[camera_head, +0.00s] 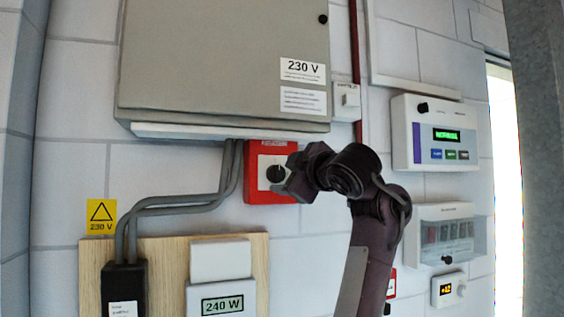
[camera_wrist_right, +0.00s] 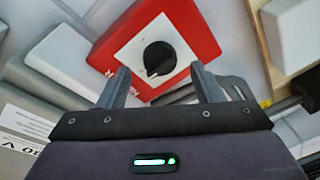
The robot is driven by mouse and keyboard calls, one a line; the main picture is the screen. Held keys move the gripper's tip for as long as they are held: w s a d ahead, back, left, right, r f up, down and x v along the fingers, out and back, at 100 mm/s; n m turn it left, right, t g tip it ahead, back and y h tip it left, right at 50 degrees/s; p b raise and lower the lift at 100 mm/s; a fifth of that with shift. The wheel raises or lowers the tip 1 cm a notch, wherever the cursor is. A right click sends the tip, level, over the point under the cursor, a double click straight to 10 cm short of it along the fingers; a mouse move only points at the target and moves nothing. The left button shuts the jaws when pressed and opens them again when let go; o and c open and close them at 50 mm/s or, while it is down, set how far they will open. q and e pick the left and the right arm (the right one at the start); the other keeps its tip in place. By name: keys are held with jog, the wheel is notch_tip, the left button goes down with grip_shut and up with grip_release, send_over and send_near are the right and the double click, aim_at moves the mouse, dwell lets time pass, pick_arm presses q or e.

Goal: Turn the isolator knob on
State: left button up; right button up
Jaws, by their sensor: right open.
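The isolator knob (camera_head: 275,174) is a black round knob on a white plate in a red box (camera_head: 255,190), mounted on the wall under the grey cabinet. In the right wrist view the knob (camera_wrist_right: 159,58) shows a white pointer mark on its lower part, and the red box (camera_wrist_right: 122,38) surrounds its plate. My right gripper (camera_head: 284,182) is at the front of the red box, beside the knob in the head view. In the wrist view its two fingers (camera_wrist_right: 163,82) are apart, one on each side below the knob, with nothing between them. Contact with the knob cannot be told. My left gripper is not in view.
The grey 230 V cabinet (camera_head: 220,60) hangs directly above the red box. Grey conduits (camera_head: 180,203) run to its left, above a wooden board (camera_head: 262,280) with a 240 W display (camera_head: 222,304). Wall meters (camera_head: 435,133) are at right. A grey post (camera_head: 538,150) borders the far right.

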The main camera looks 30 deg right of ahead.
aim_at(277, 174)
jog(key=shift+w+d+r+p, duration=0.15)
jog(key=shift+w+p, duration=0.35)
jog(key=shift+w, duration=0.5)
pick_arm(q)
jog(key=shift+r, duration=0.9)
pick_arm(e)
jog(key=shift+w, duration=0.3)
jog(key=c, duration=1)
jog(key=shift+o, duration=0.2)
